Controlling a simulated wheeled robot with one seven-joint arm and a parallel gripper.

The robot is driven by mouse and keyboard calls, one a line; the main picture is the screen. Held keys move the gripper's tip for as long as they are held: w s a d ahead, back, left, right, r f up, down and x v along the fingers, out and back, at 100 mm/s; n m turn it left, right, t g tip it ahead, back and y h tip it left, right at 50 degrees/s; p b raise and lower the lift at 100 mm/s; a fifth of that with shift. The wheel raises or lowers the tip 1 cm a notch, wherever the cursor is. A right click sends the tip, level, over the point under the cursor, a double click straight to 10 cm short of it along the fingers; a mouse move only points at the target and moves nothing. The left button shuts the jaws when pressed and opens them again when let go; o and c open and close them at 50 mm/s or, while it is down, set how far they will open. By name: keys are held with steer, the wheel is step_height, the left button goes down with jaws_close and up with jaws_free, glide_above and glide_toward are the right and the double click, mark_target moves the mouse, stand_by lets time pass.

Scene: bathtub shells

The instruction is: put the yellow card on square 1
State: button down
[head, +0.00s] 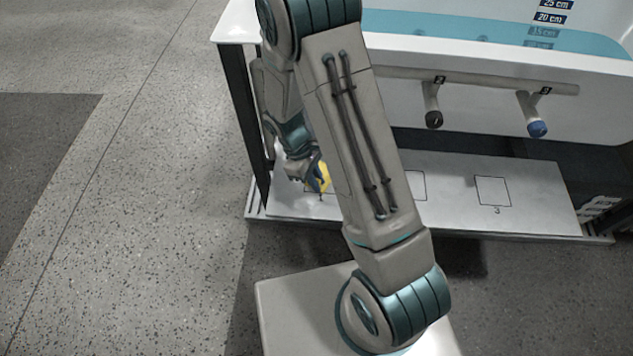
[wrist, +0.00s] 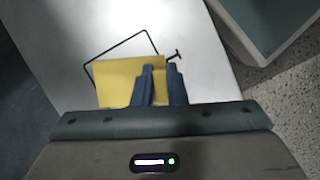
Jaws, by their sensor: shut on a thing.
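The yellow card (head: 324,176) is near the left end of the white board, mostly behind my arm and gripper in the head view. In the wrist view the yellow card (wrist: 117,84) overlaps the black outline of square 1 (wrist: 121,47), and is turned relative to it. The far corner of the outline shows beyond the card, and the figure 1 is at its right. My gripper (wrist: 161,70) is shut on the right part of the card. It also shows in the head view (head: 316,184). Whether the card touches the board is unclear.
The white board (head: 455,207) lies beneath the bathtub (head: 480,62). Square 3 (head: 493,191) is empty, and another square (head: 418,186) is partly behind my arm. A rail with a black knob (head: 434,119) and a blue knob (head: 537,128) hangs above. A dark leg (head: 247,120) stands at left.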

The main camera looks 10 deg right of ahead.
steer(key=shift+w+f, duration=0.2)
steer(key=shift+f, duration=0.3)
steer(key=shift+r, duration=0.1)
steer(key=c, duration=1.5)
jaws_free()
steer(key=shift+o, duration=0.2)
steer(key=p+v, duration=0.2)
steer(key=v, duration=0.5)
steer(key=shift+r+p, duration=0.25)
steer(key=shift+p, duration=0.1)
